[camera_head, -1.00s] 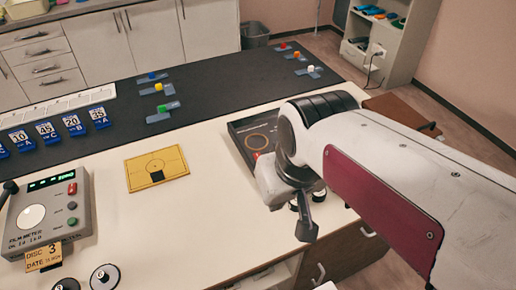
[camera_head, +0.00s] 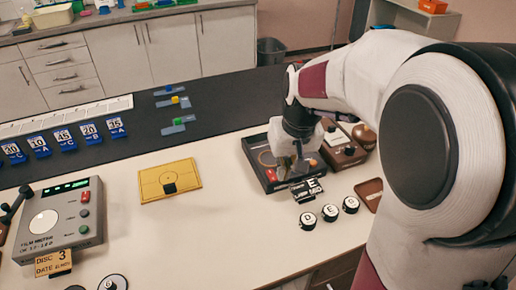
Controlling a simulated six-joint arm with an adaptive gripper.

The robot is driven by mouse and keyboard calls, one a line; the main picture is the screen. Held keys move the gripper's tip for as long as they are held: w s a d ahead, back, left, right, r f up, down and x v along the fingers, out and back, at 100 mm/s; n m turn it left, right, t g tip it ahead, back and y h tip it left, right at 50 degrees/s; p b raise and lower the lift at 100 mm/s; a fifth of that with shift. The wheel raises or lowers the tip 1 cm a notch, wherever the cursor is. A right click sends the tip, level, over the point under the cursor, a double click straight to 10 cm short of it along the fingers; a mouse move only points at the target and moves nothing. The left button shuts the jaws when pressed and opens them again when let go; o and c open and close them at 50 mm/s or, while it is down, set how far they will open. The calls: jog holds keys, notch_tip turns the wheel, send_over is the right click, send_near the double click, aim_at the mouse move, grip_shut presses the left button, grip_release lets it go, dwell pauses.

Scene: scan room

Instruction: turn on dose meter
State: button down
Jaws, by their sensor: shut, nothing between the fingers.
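My gripper (camera_head: 299,168) points down over the right part of a black flat box (camera_head: 268,176). It is shut and empty, and hides part of that box. The box has a circle on its face and a small red square at its front left. I cannot tell whether the fingertips touch it. No label reading "dose meter" is legible. A grey device marked film meter (camera_head: 62,222) stands at left, with a lit green display, a round white disc, and a red and a green button. A brown device (camera_head: 345,146) with a pale panel stands just right of my gripper.
A black card lettered E (camera_head: 307,190) stands before the black box, with lettered round discs (camera_head: 330,212) in front. A yellow plate (camera_head: 169,180) lies mid-table. Blue number cards (camera_head: 62,139) stand at left.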

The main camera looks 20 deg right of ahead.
jog(key=w+d+n+t, duration=0.1)
jog(key=w+d, duration=0.2)
jog(key=w, duration=0.6)
jog(key=shift+w+d+r+n+t, duration=0.15)
jog(key=shift+w+r+n+t, duration=0.15)
jog(key=shift+w, duration=0.1)
jog(key=shift+f, duration=0.2)
send_over(270, 171)
jog(key=s, duration=0.2)
jog(key=f, duration=1.1)
jog(key=shift+w, duration=0.25)
jog(key=shift+s+x, duration=0.2)
jog(key=shift+x, duration=0.85)
jog(key=shift+w+f, duration=0.1)
jog(key=shift+f, duration=0.05)
